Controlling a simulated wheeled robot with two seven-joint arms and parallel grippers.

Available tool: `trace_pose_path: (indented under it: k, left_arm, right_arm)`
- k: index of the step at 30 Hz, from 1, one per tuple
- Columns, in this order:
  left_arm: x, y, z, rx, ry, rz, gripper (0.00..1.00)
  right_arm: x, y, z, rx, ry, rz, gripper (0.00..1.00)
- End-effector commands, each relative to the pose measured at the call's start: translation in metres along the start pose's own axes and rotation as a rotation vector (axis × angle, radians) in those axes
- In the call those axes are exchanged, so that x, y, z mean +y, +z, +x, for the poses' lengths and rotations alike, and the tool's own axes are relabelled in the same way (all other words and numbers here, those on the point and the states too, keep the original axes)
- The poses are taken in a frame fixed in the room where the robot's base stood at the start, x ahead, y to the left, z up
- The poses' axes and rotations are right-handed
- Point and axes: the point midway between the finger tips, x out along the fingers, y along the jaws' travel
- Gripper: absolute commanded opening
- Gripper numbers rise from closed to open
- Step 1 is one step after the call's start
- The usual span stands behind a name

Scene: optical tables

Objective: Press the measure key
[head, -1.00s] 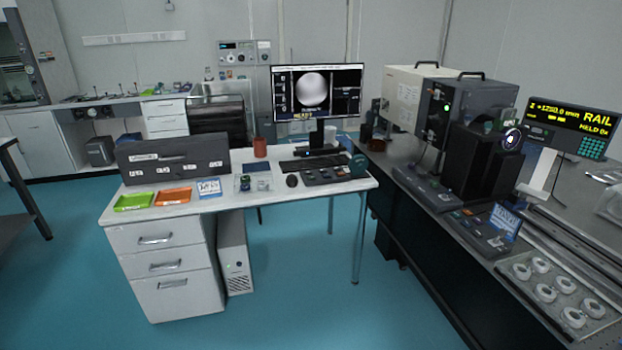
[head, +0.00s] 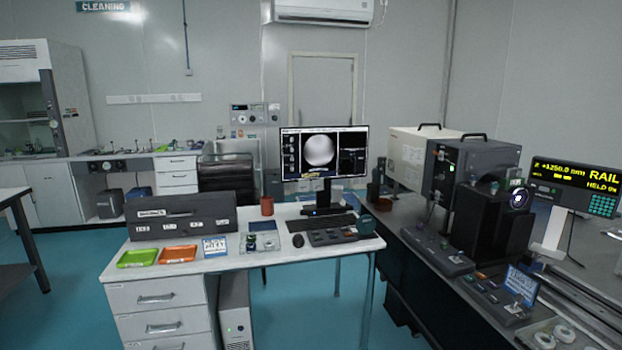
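No key labelled measure can be read at this size. A dark key panel (head: 332,236) with several small keys lies on the white desk, in front of the keyboard (head: 321,222) and right of the mouse (head: 298,240). Another dark control box (head: 493,299) with small coloured keys sits on the dark optical table at the right, beside a blue sign (head: 521,285). The monitor (head: 323,155) on the desk shows a round grey image. Neither of my grippers is in view.
The white desk (head: 215,267) carries a green tray (head: 138,258), an orange tray (head: 178,254) and a dark grey box (head: 180,214). The optical table (head: 408,236) holds a large instrument (head: 468,165) and a yellow-lettered display (head: 575,186). Blue floor (head: 290,310) is clear between desk and table.

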Motion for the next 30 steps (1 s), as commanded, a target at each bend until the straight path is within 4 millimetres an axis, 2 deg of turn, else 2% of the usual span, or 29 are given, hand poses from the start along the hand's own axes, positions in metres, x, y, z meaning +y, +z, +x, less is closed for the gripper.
trace_pose_path:
  k: [6, 15, 30]
  left_arm:
    - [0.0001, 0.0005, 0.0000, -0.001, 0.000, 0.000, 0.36]
    - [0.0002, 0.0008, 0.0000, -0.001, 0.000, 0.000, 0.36]
    - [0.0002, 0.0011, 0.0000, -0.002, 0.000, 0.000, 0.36]
  right_arm:
    - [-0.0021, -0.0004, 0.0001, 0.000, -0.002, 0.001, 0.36]
    - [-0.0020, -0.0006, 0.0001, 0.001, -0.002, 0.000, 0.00]
    - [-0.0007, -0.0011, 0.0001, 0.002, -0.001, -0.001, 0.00]
